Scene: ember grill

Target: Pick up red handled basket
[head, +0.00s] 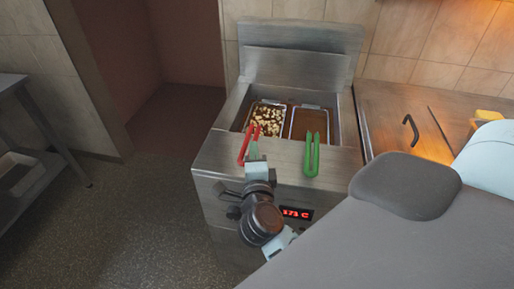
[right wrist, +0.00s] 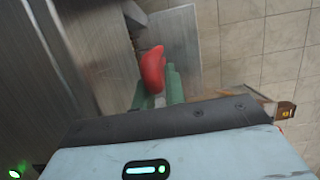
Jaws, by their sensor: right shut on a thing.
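The red handled basket (head: 285,122) sits in the left half of the fryer well and holds pale chunks of food. Its red handle (head: 243,145) reaches forward over the fryer's front edge. My right gripper (head: 254,150) is at this handle and shut on it. In the right wrist view the red handle (right wrist: 152,66) shows between the green fingertips (right wrist: 159,88). Part of the handle is hidden by the fingers. My left gripper is not in view.
A second basket with a green handle (head: 312,155) sits close on the right in the same fryer (head: 212,152). The fryer's raised back panel (head: 295,70) stands behind. A counter (head: 375,105) adjoins on the right; a metal table (head: 30,95) stands far left. Open floor (head: 130,215) lies between.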

